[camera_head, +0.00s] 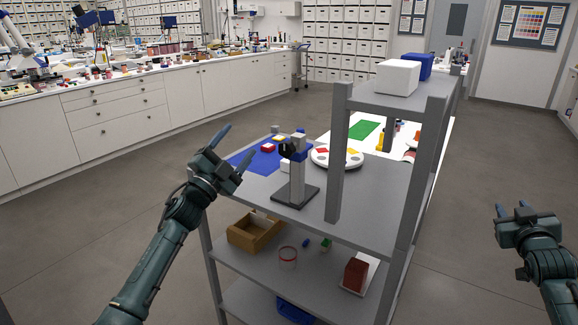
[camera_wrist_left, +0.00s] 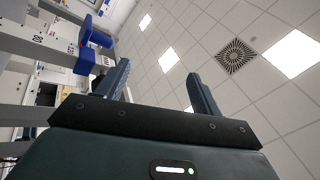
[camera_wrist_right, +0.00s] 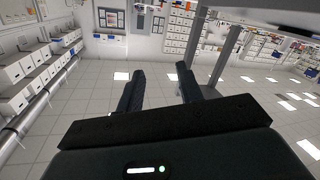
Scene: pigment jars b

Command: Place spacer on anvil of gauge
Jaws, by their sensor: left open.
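The gauge stands on the upper shelf of the grey cart, with a dark flat base (camera_head: 285,195), a grey post (camera_head: 297,186) and a dark head with a blue part (camera_head: 298,153). Its anvil is too small to make out. A small white block (camera_head: 286,166) is beside the post, and a red piece (camera_head: 267,147) lies on the blue mat (camera_head: 243,156); I cannot tell which thing is the spacer. My left gripper (camera_head: 238,148) is open and empty, raised left of the gauge. My right gripper (camera_head: 513,210) is open and empty, away from the cart at right.
A round white tray (camera_head: 336,163) with coloured patches lies behind the gauge. A cart post (camera_head: 337,155) and raised shelf (camera_head: 405,99) stand at its right. The lower shelf holds a wooden box (camera_head: 255,235) and a red-brown block (camera_head: 356,274). Open floor lies right of the cart.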

